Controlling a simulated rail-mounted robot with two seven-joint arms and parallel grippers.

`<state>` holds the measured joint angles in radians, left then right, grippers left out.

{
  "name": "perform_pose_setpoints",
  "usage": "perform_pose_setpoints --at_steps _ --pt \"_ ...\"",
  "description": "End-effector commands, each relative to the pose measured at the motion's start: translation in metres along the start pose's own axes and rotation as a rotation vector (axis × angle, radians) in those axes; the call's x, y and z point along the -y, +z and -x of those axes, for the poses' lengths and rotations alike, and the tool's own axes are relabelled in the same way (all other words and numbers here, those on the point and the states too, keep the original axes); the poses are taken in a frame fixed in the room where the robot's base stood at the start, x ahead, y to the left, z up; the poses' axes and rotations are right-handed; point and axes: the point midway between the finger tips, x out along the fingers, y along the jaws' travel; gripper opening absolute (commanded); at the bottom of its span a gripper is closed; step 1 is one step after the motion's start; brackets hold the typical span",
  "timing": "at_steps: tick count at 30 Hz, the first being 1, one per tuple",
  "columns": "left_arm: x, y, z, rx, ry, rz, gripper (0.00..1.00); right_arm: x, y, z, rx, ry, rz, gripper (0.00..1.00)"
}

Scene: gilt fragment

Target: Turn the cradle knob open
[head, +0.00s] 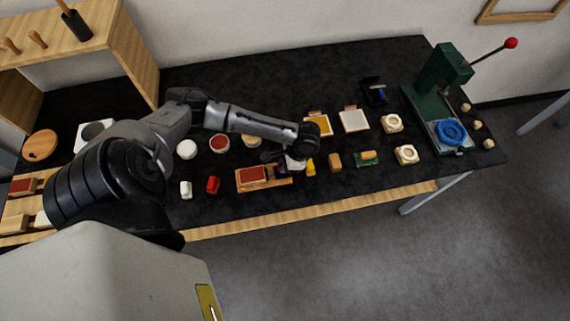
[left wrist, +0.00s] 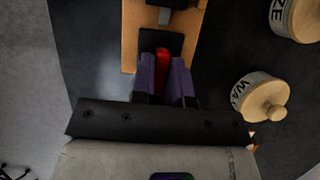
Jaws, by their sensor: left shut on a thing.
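The cradle (head: 246,188) is a light wooden base at the table's front middle, with a dark red block on it in the head view. In the left wrist view the cradle's wood (left wrist: 130,45) shows at the top, with dark jaw-like parts on it. My left gripper (head: 282,168) is at the cradle's right end. In the left wrist view its purple fingers (left wrist: 165,80) are shut on the red knob (left wrist: 163,62), one on each side. The head view hides the knob behind the gripper, and its turn angle is not clear. My right gripper is not in view.
A yellow piece (head: 310,167) and a tan block (head: 334,161) stand close right of the gripper. A small red piece (head: 213,185) lies left of the cradle. A lidded jar (left wrist: 262,97) is nearby in the wrist view. A green press (head: 440,75) stands far right.

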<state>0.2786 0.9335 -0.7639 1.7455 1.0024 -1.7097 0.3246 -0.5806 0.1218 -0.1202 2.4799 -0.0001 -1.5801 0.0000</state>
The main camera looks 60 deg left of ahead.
Motion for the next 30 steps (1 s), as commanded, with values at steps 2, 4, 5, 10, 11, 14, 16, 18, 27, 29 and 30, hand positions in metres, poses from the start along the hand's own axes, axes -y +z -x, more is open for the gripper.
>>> perform_pose_setpoints --at_steps 2,4,5,10,11,14,16,18,27,29,30 --pt "0.0 0.001 0.003 0.002 -0.011 -0.027 0.0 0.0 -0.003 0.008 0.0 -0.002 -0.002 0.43" --pt "0.0 0.002 0.004 0.002 -0.026 -0.06 0.0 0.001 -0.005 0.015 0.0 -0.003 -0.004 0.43" --pt "-0.001 0.002 0.005 0.002 -0.032 -0.078 0.0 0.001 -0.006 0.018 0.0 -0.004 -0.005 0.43" --pt "-0.002 0.003 0.007 0.002 -0.085 -0.208 0.0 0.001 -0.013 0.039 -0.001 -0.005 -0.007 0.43" --pt "-0.001 0.003 0.007 0.002 -0.097 -0.233 0.0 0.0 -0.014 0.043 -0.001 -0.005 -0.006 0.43" --pt "-0.002 0.003 0.007 0.002 -0.133 -0.323 0.0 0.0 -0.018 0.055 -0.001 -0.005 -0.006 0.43" --pt "-0.002 0.003 0.006 0.002 -0.158 -0.384 0.0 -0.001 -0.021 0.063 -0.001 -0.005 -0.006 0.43" --pt "-0.002 0.003 0.006 0.002 -0.184 -0.446 0.0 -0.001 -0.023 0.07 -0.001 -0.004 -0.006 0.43" --pt "-0.003 0.003 0.005 0.002 -0.293 -0.71 0.0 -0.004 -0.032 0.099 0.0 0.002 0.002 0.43" --pt "-0.003 0.003 0.005 0.001 -0.314 -0.764 0.0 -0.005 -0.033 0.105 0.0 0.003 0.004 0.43" --pt "-0.003 0.003 0.005 0.001 -0.329 -0.798 0.0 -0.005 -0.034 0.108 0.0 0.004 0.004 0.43"
